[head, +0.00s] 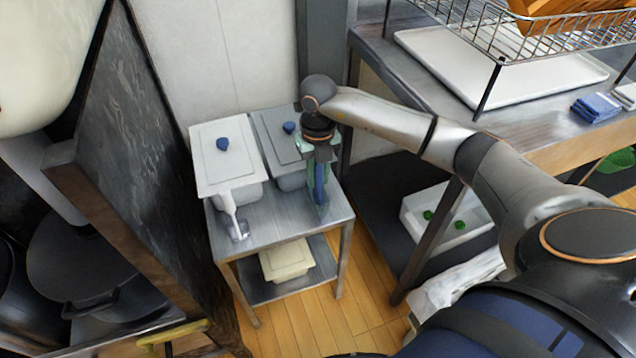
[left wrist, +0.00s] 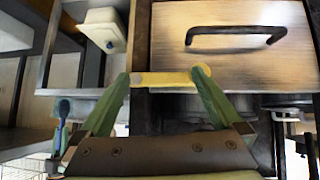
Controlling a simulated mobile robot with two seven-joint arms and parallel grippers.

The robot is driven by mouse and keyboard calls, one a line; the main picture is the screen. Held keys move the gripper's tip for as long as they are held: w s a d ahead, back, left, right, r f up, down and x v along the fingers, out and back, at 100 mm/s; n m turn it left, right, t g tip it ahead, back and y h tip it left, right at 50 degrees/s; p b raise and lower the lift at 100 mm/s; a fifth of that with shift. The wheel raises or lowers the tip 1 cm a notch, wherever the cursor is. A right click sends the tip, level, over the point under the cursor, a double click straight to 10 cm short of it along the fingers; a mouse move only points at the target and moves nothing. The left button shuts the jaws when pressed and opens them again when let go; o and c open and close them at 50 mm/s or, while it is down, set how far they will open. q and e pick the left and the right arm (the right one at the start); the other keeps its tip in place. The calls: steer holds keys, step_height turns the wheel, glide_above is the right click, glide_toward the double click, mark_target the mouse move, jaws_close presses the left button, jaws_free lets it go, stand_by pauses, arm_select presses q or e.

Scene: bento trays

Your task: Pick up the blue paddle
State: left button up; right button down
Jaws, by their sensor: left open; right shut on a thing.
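The blue paddle (head: 319,186) hangs nearly upright in my right gripper (head: 318,158), at the right front of a small metal table. The gripper is shut on its upper part; whether the paddle's lower end touches the tabletop I cannot tell. My left gripper (left wrist: 165,76) shows in the left wrist view with its green fingers apart. A yellow bar (left wrist: 165,79) spans the gap between its fingertips; I cannot tell whether they touch it.
On the metal table (head: 268,236) stand a white lidded container (head: 215,165) and a grey one (head: 268,125), both blue-knobbed. A white paddle (head: 232,215) is at its left front. A steel counter (head: 375,50) is at right, a dark panel (head: 130,140) at left.

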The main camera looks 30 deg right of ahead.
step_height(320, 180, up, 10)
steer(key=shift+r+p, duration=0.1)
steer(key=shift+p, duration=0.55)
stand_by(1.1)
